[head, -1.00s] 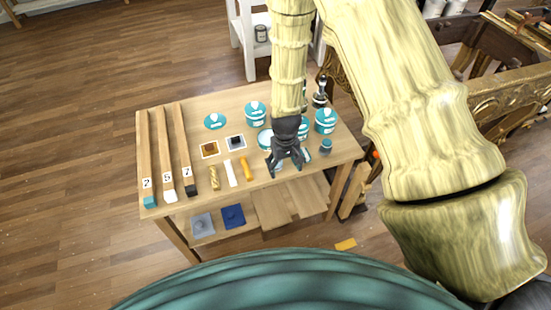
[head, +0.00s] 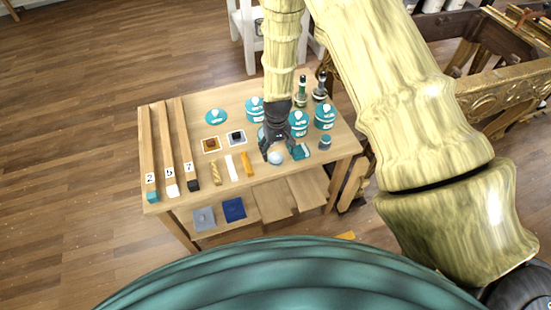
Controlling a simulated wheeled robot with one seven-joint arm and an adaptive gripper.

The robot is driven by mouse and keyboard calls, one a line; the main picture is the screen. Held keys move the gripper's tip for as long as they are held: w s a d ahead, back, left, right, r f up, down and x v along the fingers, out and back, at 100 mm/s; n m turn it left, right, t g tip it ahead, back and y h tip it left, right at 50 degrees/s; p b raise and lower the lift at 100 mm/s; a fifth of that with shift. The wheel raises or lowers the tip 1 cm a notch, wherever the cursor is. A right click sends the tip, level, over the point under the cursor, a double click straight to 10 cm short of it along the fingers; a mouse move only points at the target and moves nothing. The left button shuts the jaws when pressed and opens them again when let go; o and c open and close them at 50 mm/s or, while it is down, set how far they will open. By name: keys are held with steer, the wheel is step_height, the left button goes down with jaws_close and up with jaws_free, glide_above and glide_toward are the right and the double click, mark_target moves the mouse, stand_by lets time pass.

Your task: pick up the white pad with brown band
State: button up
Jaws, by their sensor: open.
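A pale, rounded thing (head: 275,157) lies on the wooden table, right at my gripper's fingertips. It may be the white pad, but I cannot make out a brown band on it. My gripper (head: 277,151) is open, pointing down from above, with its dark fingers close over this pale thing. I cannot tell whether they touch it. The gripper and wrist hide part of the table behind them, including most of a round teal tin.
A blue pad (head: 234,209) lies on the lower shelf.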

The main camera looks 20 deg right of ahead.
mark_target(276, 156)
steer(key=shift+w+a+f+p, duration=0.15)
steer(key=shift+f+p, duration=0.3)
steer(key=shift+f, duration=0.25)
steer(key=shift+w+f+p, duration=0.15)
steer(key=shift+f+p, duration=0.25)
steer(key=shift+f, duration=0.3)
steer(key=shift+f+p, duration=0.3)
steer(key=shift+f, duration=0.9)
steer(key=c, duration=1)
steer(key=shift+r, duration=0.1)
steer(key=shift+r+b, duration=0.6)
steer(key=shift+r, duration=0.2)
steer(key=shift+r+b, duration=0.45)
steer(key=shift+r, duration=0.45)
steer(key=s+a+b, duration=0.1)
steer(key=s, duration=0.4)
steer(key=s+a+r+b, duration=0.1)
steer(key=s+a, duration=0.1)
steer(key=s, duration=0.3)
steer(key=s+a+b, duration=0.1)
steer(key=s, duration=0.4)
steer(key=shift+s+a+r+b, duration=0.2)
steer(key=shift+r+b, duration=0.05)
steer(key=shift+b, duration=0.15)
